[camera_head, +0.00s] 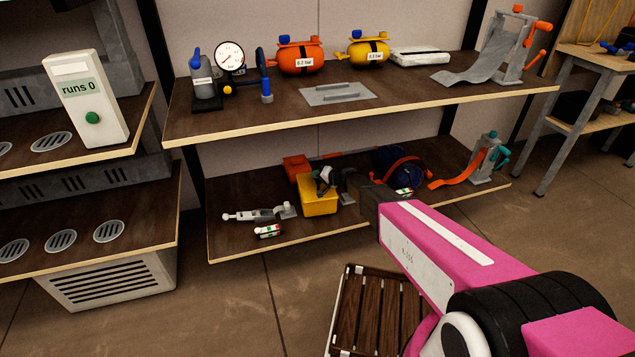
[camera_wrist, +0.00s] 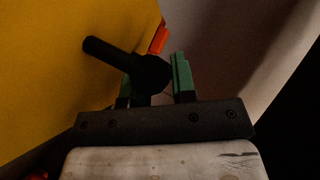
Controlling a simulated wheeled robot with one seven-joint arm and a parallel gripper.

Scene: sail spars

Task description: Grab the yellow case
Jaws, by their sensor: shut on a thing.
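The yellow case (camera_head: 319,203) stands on the lower shelf of the middle rack. Its yellow side also fills the left of the wrist view (camera_wrist: 60,60). My gripper (camera_head: 328,178) reaches in from the right, at the top of the case. In the wrist view, the green-padded fingers (camera_wrist: 155,75) are closed around a black rounded handle part (camera_wrist: 125,62) that sits against the yellow case. My gripper hides some of the case's top, and the far end of the handle is unclear.
A red-orange box (camera_head: 296,166) stands just behind the case. A grey tool (camera_head: 258,214) and a small striped cylinder (camera_head: 268,231) lie left of it. A dark blue round bag (camera_head: 395,160) lies to the right. The upper shelf (camera_head: 420,95) is overhead.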

